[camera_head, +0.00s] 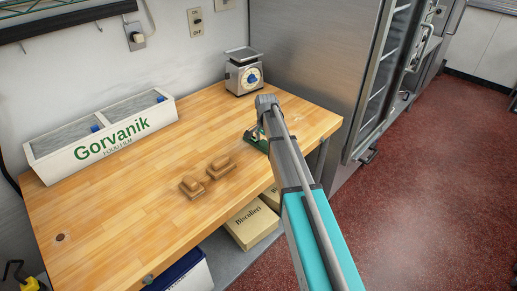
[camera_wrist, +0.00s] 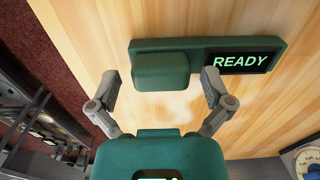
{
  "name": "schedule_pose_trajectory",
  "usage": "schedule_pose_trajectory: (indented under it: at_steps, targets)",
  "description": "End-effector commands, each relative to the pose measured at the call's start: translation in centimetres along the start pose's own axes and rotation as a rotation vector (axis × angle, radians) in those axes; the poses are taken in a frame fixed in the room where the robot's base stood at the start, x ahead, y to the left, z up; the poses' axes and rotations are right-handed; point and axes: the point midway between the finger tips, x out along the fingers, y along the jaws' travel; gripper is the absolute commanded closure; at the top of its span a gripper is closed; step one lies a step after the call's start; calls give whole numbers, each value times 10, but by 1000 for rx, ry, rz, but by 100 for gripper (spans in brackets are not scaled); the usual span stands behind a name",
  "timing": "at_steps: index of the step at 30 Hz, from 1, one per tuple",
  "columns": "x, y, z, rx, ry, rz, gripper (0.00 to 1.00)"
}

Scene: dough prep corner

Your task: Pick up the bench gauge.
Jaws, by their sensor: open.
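The bench gauge, which I take to be the dark green bar with a raised block and a lit READY display (camera_wrist: 240,61), lies on the wooden bench in the wrist view. My gripper (camera_wrist: 161,78) is open, with one grey finger on each side of the gauge's raised block. The block lies between and just past the fingertips, and nothing is gripped. I cannot tell whether the fingers touch it. In the head view my arm hides most of the gripper and gauge; some green shows at the bench's right edge.
A white Gorvanik film box (camera_head: 103,138) stands at the back left and a dial scale (camera_head: 243,73) at the back right. Cream boxes (camera_head: 251,226) sit on the lower shelf. A steel cabinet (camera_head: 305,50) stands beside the bench.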

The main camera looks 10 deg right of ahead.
Motion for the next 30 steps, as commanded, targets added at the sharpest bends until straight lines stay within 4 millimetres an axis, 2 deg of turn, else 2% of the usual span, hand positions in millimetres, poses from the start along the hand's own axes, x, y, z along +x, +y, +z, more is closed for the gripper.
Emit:
schedule_pose_trajectory:
  at_steps: [21, 30]
  targets:
    - [3, 0, 0, 1, 0, 0, 2]
    - [3, 0, 0, 1, 0, 0, 58]
